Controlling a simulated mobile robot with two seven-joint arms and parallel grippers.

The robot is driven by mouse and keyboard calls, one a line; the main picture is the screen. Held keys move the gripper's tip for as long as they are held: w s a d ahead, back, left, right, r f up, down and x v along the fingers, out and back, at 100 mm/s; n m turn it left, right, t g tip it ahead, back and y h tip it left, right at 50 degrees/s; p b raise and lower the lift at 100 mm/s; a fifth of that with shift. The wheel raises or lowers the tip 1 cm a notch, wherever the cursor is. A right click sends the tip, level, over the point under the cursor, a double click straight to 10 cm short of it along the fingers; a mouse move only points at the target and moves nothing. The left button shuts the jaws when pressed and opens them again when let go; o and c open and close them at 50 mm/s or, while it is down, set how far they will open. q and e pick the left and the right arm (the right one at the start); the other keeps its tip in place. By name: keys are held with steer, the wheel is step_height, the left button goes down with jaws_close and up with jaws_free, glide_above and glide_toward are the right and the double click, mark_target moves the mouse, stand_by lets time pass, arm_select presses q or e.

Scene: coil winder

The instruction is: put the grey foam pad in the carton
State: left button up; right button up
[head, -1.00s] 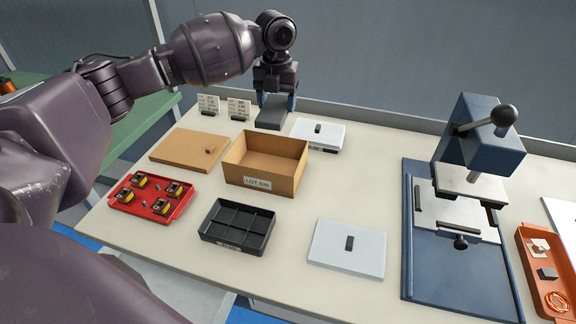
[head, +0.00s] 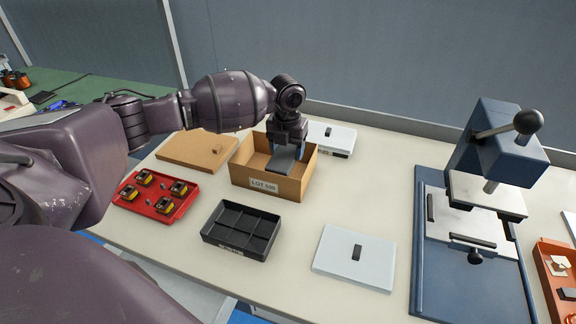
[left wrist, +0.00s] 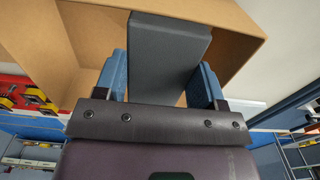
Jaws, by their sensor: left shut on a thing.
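The grey foam pad (head: 284,160) is held between the fingers of my left gripper (head: 287,152), over the open carton (head: 272,186) marked LOT 500. In the left wrist view the dark grey pad (left wrist: 168,50) stands out between the two blue fingers of the left gripper (left wrist: 164,82), with the cardboard walls of the carton (left wrist: 85,35) around and beyond it. The carton's front wall is in front of the pad's lower surroundings. I cannot tell whether the pad touches the carton's floor. My right gripper is not in view.
A cork board (head: 196,150) lies left of the carton and a red tray of parts (head: 155,195) in front of it. A blue press (head: 470,220) is at right.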

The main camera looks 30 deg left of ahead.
arm_select(q)
step_height(320, 180, down, 6)
steer(key=shift+r+b, duration=0.1)
steer(key=shift+b, duration=0.3)
steer(key=o, duration=0.8)
steer(key=shift+f, duration=0.2)
steer(key=shift+o, duration=0.5)
steer(key=shift+r, duration=0.1)
